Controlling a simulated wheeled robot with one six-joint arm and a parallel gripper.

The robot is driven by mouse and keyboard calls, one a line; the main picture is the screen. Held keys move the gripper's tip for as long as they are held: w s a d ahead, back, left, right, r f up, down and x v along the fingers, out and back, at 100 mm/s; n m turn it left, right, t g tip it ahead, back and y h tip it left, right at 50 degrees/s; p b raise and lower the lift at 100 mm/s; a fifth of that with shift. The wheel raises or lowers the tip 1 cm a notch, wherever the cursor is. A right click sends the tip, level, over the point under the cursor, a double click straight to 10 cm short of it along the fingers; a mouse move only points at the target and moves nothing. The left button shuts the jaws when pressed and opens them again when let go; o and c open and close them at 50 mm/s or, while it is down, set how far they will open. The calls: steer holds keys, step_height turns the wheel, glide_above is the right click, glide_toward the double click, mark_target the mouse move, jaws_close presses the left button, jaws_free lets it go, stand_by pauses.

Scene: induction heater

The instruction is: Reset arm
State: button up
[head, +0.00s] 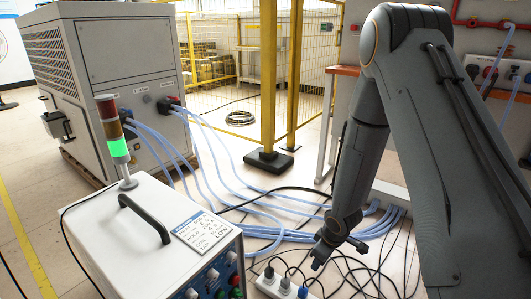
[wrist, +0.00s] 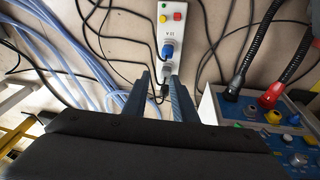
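My gripper (head: 318,257) hangs low over the floor at the end of my bent arm in the head view. In the wrist view its two fingers (wrist: 161,82) are apart, with a gap between them, and nothing is clearly held. The fingertips point at a white power strip (wrist: 180,22) with red, yellow and green parts. A blue plug (wrist: 168,50) and a pale grey plug (wrist: 167,69) are on it, close beyond the fingertips. I cannot tell whether the fingers touch the pale plug.
A white control box (head: 150,230) with a handle and a lit green signal tower (head: 117,147) stands at the left front. A large chiller cabinet (head: 125,85) is behind it. Blue hoses (head: 205,175) and black cables cover the floor near my gripper. A yellow post (head: 268,80) stands behind.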

steer(key=s+a+r+m, duration=0.1)
steer(key=s+a+r, duration=0.2)
steer(key=a+r, duration=0.55)
steer(key=s+a+r+m+g, duration=0.1)
steer(key=s+a+r, duration=0.5)
steer(key=s+r, duration=0.45)
steer(key=s+a+r+m+g, duration=0.15)
steer(key=s+a+r, duration=0.5)
steer(key=s, duration=0.65)
steer(key=d+r+m+p, duration=0.3)
steer(key=d+r+p, duration=0.8)
steer(key=r+p, duration=0.3)
steer(key=s+d+r+m+h+p, duration=0.1)
steer(key=d+r+m+p, duration=0.2)
steer(key=d+r+p, duration=0.8)
step_height(320, 180, up, 4)
steer(key=p, duration=0.4)
steer(key=shift+s+d+f, duration=0.15)
steer(key=shift+d, duration=0.1)
